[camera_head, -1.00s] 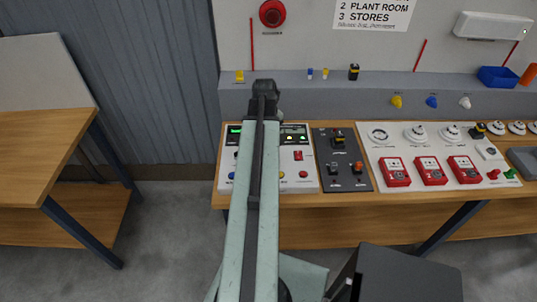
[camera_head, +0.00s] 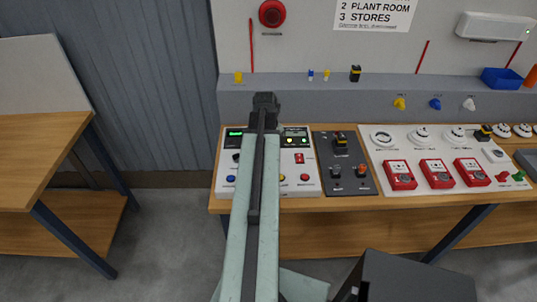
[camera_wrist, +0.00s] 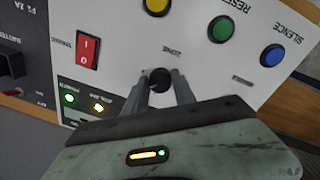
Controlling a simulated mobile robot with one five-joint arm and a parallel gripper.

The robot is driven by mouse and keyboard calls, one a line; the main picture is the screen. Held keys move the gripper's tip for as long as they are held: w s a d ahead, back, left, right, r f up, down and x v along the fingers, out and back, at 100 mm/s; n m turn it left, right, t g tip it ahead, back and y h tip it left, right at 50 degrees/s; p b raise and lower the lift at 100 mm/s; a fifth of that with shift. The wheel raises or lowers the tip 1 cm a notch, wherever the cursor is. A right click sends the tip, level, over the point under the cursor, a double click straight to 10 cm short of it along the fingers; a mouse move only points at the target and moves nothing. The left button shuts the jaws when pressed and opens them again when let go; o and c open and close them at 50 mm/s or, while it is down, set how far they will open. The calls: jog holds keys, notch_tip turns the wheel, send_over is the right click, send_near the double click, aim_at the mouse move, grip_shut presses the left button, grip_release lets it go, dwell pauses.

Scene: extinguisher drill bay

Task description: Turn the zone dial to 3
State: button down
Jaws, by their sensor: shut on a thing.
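The zone dial (camera_wrist: 159,80) is a small black knob on the white panel (camera_wrist: 125,38), with the word ZONE printed beside it in the wrist view. My gripper (camera_wrist: 158,84) is shut on the dial, one finger on each side. The dial's pointer and its number marks cannot be made out. In the head view my gripper (camera_head: 265,103) is over the white control panel (camera_head: 312,160), and my arm hides the dial.
In the wrist view, yellow, green (camera_wrist: 221,29) and blue (camera_wrist: 272,55) buttons and a red rocker switch (camera_wrist: 88,50) are close around the dial. A dark panel (camera_head: 345,165) and red call points (camera_head: 437,174) stand to the right. A wooden table (camera_head: 40,150) is at the left.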

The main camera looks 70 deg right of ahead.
jog(key=m, duration=0.4)
jog(key=shift+w+m, duration=0.1)
jog(key=shift+m, duration=2.3)
jog(key=c, duration=1)
grip_release()
jog(key=shift+c, duration=0.2)
